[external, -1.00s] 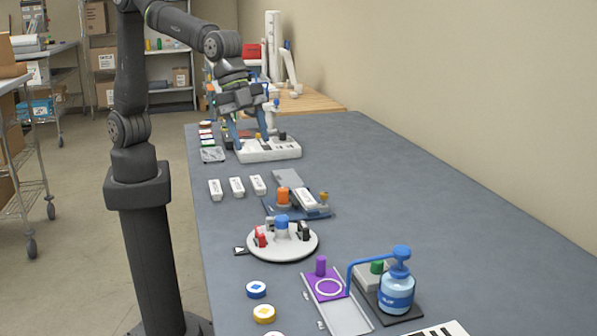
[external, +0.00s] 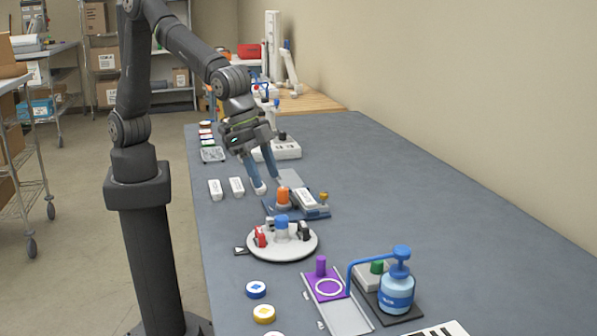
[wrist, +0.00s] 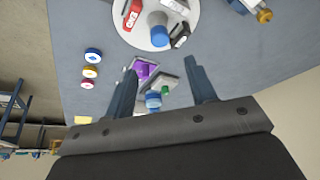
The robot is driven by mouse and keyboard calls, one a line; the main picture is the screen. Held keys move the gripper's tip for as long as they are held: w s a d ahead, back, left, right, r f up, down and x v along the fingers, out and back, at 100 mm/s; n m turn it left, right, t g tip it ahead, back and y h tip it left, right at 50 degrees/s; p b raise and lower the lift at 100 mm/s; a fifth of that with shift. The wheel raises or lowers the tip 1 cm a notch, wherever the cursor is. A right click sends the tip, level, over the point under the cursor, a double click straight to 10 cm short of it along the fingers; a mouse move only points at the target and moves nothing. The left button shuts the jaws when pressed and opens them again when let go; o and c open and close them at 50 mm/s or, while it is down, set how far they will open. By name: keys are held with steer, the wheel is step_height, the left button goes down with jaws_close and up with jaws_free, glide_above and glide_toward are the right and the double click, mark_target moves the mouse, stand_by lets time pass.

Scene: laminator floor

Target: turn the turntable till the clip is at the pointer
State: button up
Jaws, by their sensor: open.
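The turntable (external: 282,250) is a round white plate with a blue knob (external: 281,220) in the middle. A red item (external: 260,237) stands on its left side, a grey one (external: 270,224) behind it. A small black item (external: 304,231), probably the clip, stands on the right side, opposite the pointer. The pointer (external: 240,251) is a dark triangle on a white tile at the plate's left edge. In the wrist view the turntable (wrist: 136,38) is cut off at the top, with the black item (wrist: 180,36) near its rim. My gripper (external: 267,183) is open and empty, above the table beyond the turntable.
White boxes (external: 237,186) lie at the left. A purple plate on a rail (external: 326,286) and a blue pump bottle (external: 397,292) stand nearer the camera. The table's right side is clear.

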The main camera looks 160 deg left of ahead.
mark_target(281, 217)
steer(key=x, duration=1)
steer(key=shift+f, duration=0.2)
jaws_close()
